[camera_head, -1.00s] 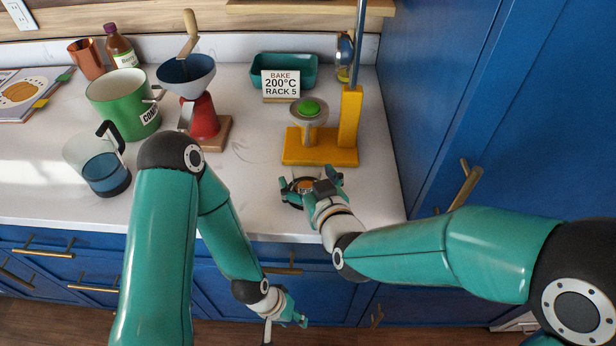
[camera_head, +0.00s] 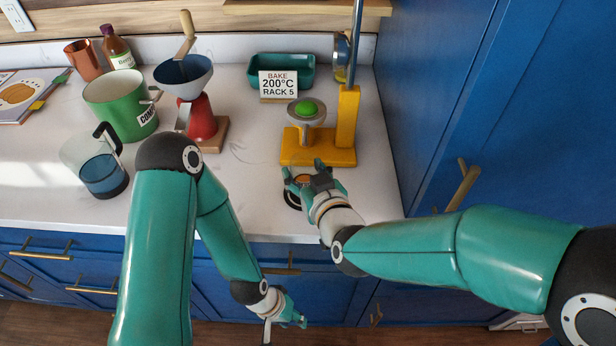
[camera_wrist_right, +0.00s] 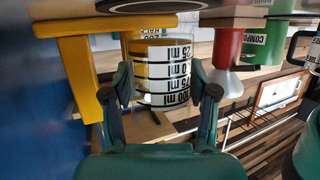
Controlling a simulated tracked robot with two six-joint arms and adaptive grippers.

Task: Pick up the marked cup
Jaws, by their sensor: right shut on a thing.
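The marked cup (camera_head: 303,179) shows a small orange top in the head view. In the right wrist view the cup (camera_wrist_right: 163,72) is a pale cylinder with yellow on one side and black bands of ml marks, which read upside down. My right gripper (camera_head: 304,174) is shut on the cup, one finger on each side of its wall.
A yellow stand (camera_head: 320,152) with a green-topped pan is just behind the cup. A red grinder (camera_head: 201,120), green mug (camera_head: 112,108) and glass jug (camera_head: 101,174) are left. A blue cabinet (camera_head: 440,100) bounds the right.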

